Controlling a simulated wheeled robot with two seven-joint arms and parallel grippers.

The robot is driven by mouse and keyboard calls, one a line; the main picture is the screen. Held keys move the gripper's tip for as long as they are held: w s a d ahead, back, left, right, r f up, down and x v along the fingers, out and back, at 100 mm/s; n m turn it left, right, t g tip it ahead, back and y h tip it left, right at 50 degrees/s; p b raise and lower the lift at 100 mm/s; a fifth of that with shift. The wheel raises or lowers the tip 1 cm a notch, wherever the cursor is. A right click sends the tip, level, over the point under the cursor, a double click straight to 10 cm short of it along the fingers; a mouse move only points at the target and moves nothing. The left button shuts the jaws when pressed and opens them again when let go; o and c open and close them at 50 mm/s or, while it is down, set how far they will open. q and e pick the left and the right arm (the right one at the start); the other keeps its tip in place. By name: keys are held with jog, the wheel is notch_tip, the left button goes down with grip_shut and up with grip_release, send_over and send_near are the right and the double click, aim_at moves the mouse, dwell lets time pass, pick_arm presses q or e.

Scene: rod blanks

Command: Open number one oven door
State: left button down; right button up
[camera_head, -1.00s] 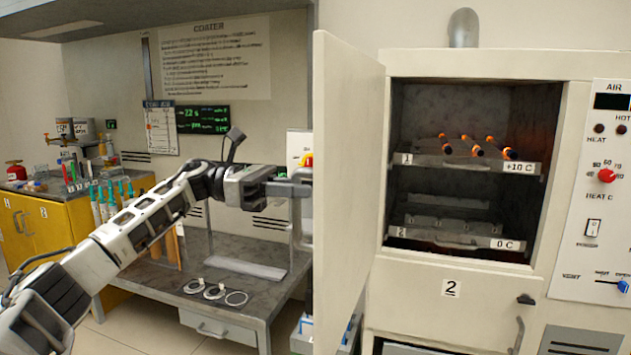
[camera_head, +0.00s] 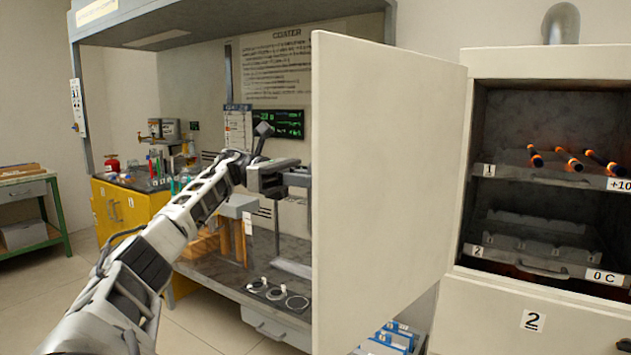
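The number one oven door (camera_head: 385,190) stands swung wide open, hinged at the left of the oven (camera_head: 464,170). It shows as a broad pale panel in the middle of the view. The oven's upper chamber is exposed, with shelf 1 (camera_head: 555,176) bearing several orange-tipped rods (camera_head: 568,160) and shelf 2 (camera_head: 530,258) below it. My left gripper (camera_head: 299,177) is at the door's free left edge, reaching behind it. Its fingertips are partly hidden by the door, so I cannot tell whether they grip the door's handle. My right gripper is out of view.
The lower door marked 2 (camera_head: 570,318) is shut. A coater bench (camera_head: 225,285) with rings on it stands behind my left arm. A yellow cabinet (camera_head: 125,210) and a green-framed table (camera_head: 62,190) are further left. Blue-and-white boxes (camera_head: 392,338) sit low behind the open door. Floor shows at left.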

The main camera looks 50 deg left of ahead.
pick_arm(q)
jog(key=c, duration=1.4)
grip_release()
jog(key=shift+c, duration=0.2)
jog(key=shift+r, duration=0.1)
